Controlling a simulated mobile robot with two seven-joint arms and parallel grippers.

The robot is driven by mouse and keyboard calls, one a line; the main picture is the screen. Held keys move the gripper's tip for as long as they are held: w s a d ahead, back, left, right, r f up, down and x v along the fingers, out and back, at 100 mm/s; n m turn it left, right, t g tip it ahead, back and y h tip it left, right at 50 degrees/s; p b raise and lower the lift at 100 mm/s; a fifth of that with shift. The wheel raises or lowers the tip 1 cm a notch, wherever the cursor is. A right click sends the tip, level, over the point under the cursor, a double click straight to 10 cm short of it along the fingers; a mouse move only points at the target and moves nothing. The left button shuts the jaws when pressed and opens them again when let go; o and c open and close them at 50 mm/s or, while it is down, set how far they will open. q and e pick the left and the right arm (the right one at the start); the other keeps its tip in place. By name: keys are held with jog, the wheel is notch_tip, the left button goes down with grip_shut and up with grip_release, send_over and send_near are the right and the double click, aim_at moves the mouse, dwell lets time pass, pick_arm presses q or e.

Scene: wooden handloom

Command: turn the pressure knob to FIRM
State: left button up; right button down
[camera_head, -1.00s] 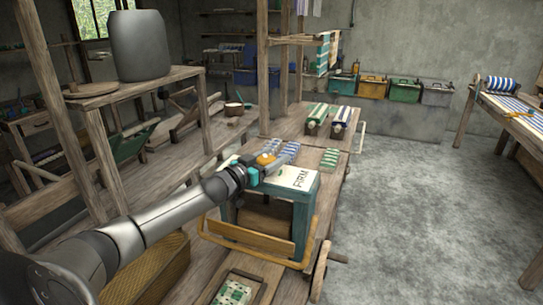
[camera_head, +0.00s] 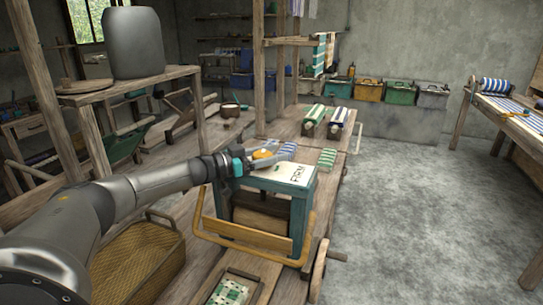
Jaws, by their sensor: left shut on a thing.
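The pressure knob (camera_head: 264,154) is a small orange-yellow knob on top of a teal box-like press (camera_head: 304,207). The press has a white top plate (camera_head: 283,174) marked FIRM at its right side. My left gripper (camera_head: 258,156) comes in from the left and is shut on the knob; its fingers hide part of it. The knob's exact pointing direction is too small to tell. My right gripper is not in view.
The press stands on a wooden bench, with a wooden bar frame (camera_head: 245,238) around its front. Striped cloth rolls (camera_head: 313,115) lie behind it. A woven basket (camera_head: 135,262) is at lower left. Crates (camera_head: 401,92) line the back wall. Open floor (camera_head: 410,200) lies to the right.

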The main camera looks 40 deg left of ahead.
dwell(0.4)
pick_arm(q)
jog(key=o, duration=1.4)
jog(key=shift+c, duration=0.2)
jog(key=shift+s, duration=0.1)
jog(key=p+v, duration=0.2)
jog(key=v, duration=1.3)
